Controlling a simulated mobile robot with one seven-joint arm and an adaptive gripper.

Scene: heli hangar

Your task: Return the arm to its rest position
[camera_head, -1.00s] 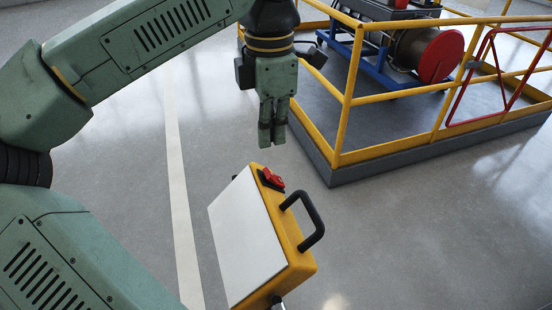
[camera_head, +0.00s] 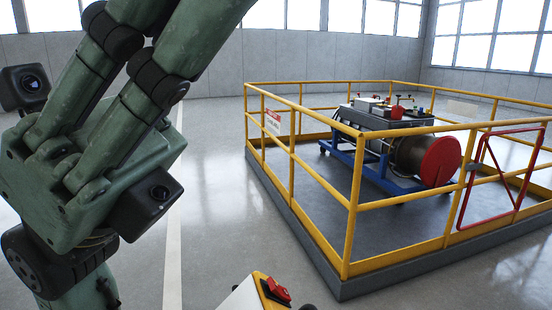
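My gripper (camera_head: 185,22) is close to the camera at the upper left and points upward. Its green palm (camera_head: 75,190) and black finger joints fill much of the left side. The two fingers run close together with nothing seen between them, and they look shut. Their ends are cut off by the top edge. Much of the arm is out of view.
A yellow box (camera_head: 263,279) with a red switch (camera_head: 278,289) stands at the bottom middle, mostly cut off. A yellow railing (camera_head: 352,220) encloses a platform with an engine on a blue stand (camera_head: 376,172). Grey floor (camera_head: 215,200) between is clear.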

